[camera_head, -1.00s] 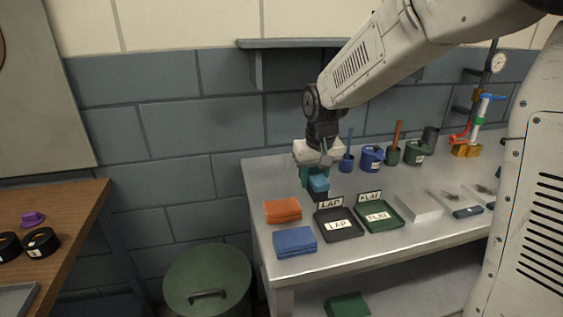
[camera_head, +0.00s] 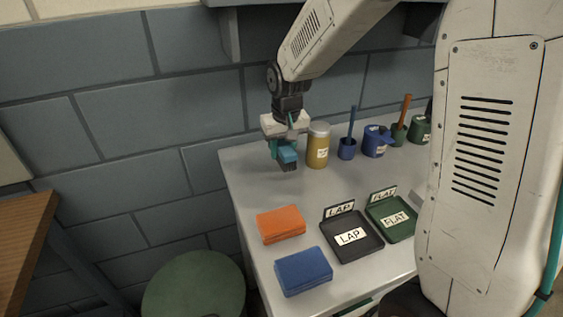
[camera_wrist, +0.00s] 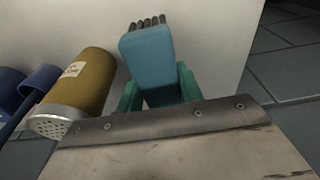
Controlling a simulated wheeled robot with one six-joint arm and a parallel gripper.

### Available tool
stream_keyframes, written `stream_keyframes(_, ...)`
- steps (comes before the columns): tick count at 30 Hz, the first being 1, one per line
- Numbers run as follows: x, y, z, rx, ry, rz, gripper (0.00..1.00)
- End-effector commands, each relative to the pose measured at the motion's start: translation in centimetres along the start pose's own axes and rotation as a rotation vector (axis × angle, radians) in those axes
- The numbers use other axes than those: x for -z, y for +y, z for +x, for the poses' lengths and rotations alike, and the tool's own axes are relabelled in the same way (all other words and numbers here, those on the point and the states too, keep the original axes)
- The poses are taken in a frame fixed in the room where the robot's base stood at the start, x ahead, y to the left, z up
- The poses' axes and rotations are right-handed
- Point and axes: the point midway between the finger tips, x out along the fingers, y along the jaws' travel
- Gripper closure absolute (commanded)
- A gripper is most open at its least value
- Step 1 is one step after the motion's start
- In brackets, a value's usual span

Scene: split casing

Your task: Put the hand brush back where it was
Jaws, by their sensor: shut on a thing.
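The hand brush (camera_head: 287,155) has a blue handle block and dark bristles. My gripper (camera_head: 288,146) has teal fingers and is shut on it, near the back left of the grey bench (camera_head: 246,186). In the wrist view the brush (camera_wrist: 150,55) sits between the teal fingers (camera_wrist: 158,92), bristles pointing away over the pale bench top. I cannot tell whether the bristles touch the bench.
A yellow shaker jar (camera_head: 318,148) stands just right of the gripper. Blue and green pots (camera_head: 346,150) line the back. Orange cloths (camera_head: 281,224), blue cloths (camera_head: 303,271), the LAP tray (camera_head: 368,247) and FLAT tray (camera_head: 405,228) lie in front. A shelf overhangs behind.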

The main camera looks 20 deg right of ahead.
Motion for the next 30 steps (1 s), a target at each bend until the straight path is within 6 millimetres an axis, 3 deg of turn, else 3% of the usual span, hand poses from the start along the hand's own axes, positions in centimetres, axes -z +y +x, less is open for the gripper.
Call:
stream_keyframes(12,-0.7,-0.1,4.5,0.000,-0.001,-0.002,0.82)
stream_keyframes(23,-0.7,-0.1,4.9,0.000,0.001,-0.001,0.82)
stream_keyframes(24,-0.7,-0.1,4.9,0.000,0.001,-0.001,0.55)
stream_keyframes(25,-0.7,-0.1,4.9,0.000,0.001,-0.001,0.47)
stream_keyframes(26,-0.7,-0.1,4.9,0.000,0.001,-0.001,0.42)
stream_keyframes(30,-0.7,-0.1,4.9,0.000,0.001,-0.001,0.42)
